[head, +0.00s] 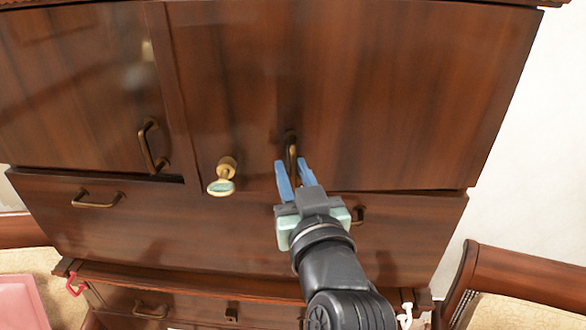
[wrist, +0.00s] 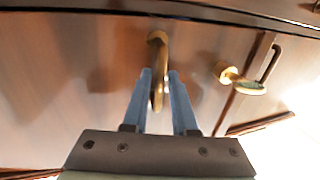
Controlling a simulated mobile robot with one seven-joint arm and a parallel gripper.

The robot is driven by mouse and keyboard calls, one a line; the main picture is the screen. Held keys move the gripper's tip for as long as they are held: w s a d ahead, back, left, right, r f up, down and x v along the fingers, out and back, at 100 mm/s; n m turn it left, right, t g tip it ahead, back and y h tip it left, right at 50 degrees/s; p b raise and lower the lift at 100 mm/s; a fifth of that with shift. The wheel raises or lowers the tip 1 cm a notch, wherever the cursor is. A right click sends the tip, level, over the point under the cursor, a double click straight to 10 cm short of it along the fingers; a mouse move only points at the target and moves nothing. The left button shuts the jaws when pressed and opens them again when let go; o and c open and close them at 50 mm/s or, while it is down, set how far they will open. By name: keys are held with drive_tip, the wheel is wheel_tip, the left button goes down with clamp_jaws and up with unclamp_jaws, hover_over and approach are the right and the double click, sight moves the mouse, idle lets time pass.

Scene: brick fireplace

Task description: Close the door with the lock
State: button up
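A dark brown wooden cabinet door (head: 400,90) fills the upper right of the head view. A brass lock with a key (head: 222,178) sticks out near its lower left, and it also shows at the right of the wrist view (wrist: 240,82). A curved brass handle (head: 291,148) is on the same door, right of the lock. My gripper (head: 291,164) is at the handle's lower end. In the wrist view its two blue fingers (wrist: 160,73) are apart, one on each side of the handle (wrist: 157,50). I cannot tell whether they touch it, or whether the door is fully shut.
Another door (head: 75,90) with a brass handle (head: 149,148) is on the left. A wide drawer (head: 150,225) lies below both doors. Wooden bed or chair frames (head: 530,275) stand at the lower right. A pink object (head: 22,302) is at the lower left.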

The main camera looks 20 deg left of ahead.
clamp_jaws()
idle(1.4)
